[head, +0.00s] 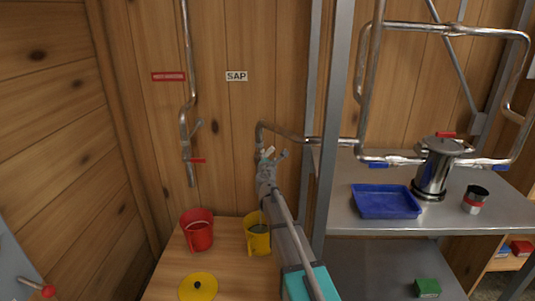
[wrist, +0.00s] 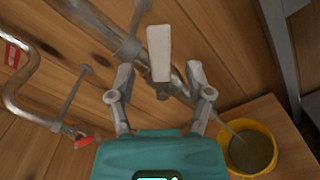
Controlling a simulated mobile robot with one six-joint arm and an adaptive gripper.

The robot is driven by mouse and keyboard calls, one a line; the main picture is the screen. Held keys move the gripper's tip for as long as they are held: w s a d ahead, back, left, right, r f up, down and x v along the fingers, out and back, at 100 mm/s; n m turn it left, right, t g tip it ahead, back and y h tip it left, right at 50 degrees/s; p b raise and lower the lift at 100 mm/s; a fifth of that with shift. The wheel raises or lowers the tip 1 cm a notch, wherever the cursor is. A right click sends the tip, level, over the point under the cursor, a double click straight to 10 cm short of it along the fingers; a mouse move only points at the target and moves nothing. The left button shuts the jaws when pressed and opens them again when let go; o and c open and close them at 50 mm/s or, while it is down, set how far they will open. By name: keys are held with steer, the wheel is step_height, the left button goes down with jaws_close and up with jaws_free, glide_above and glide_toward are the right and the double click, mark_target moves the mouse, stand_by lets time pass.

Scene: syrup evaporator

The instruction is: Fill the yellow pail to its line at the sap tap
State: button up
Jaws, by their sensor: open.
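The yellow pail (head: 257,245) stands upright on the wooden bench under the sap tap, partly behind my arm. In the wrist view the pail (wrist: 232,160) holds greyish liquid, and a thin pale stream (wrist: 227,129) runs down into it. I cannot make out its line or the exact level. The sap tap's pipe (head: 285,132) comes from the right, below the SAP sign (head: 236,76). My gripper (head: 268,160) is at the tap and hides much of it. In the wrist view my gripper (wrist: 159,75) is open, with the tap's white lever (wrist: 159,50) between its fingers, no grip visible.
A red pail (head: 197,238) and a yellow lid (head: 198,287) are on the bench to the left. Another tap with a red lever (head: 197,161) hangs above the red pail. A metal rack post (head: 326,150) stands close right of my arm; its shelf bears a blue tray (head: 386,213).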

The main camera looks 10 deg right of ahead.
mark_target(268, 152)
steer(key=shift+x, duration=2.05)
jaws_close()
